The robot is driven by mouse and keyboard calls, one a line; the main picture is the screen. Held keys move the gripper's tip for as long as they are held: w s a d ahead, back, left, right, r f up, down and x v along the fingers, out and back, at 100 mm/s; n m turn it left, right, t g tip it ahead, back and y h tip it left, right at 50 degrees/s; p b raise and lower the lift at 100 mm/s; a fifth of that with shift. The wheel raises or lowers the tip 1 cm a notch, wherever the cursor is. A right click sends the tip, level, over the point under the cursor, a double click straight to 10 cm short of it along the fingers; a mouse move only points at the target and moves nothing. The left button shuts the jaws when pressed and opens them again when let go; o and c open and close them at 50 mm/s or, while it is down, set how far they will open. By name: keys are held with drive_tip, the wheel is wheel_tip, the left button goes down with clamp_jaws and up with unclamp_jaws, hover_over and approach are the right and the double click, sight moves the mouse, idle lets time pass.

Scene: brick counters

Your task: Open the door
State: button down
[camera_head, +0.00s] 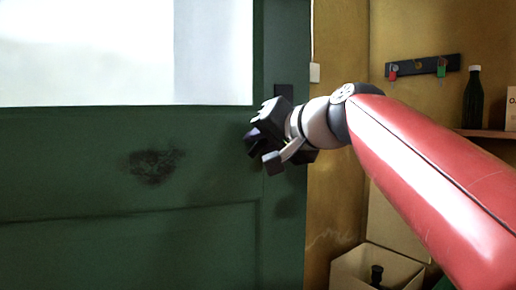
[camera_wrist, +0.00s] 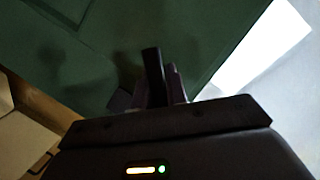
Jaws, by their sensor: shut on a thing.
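The dark green door (camera_head: 120,190) with a bright window pane fills the left of the head view; its green surface also shows in the wrist view (camera_wrist: 200,30). A dark handle plate (camera_head: 284,91) sits near its right edge. My gripper (camera_head: 258,138) is at the door's right edge, just below the plate, and is shut on the door handle. The handle's grip is mostly hidden by the gripper. In the wrist view the dark fingers (camera_wrist: 162,78) stand close together in front of the door. The door looks closed or nearly so in the head view.
A yellow wall is right of the door, with a light switch (camera_head: 315,73) and a hook rack (camera_head: 422,66). A dark bottle (camera_head: 472,97) stands on a shelf (camera_head: 490,134) at the right. An open cardboard box (camera_head: 350,270) is low, right of the door.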

drive_tip(key=s+d+m+t+h+b, duration=0.1)
drive_tip(key=s+d, duration=0.2)
drive_tip(key=s, duration=0.7)
drive_tip(key=shift+m+h, duration=0.3)
drive_tip(key=shift+h, duration=0.1)
drive_tip(key=c, duration=1.4)
unclamp_jaws()
drive_tip(key=v, duration=0.7)
drive_tip(key=shift+s, duration=0.45)
drive_tip(key=shift+d, duration=0.1)
drive_tip(key=shift+c, duration=0.4)
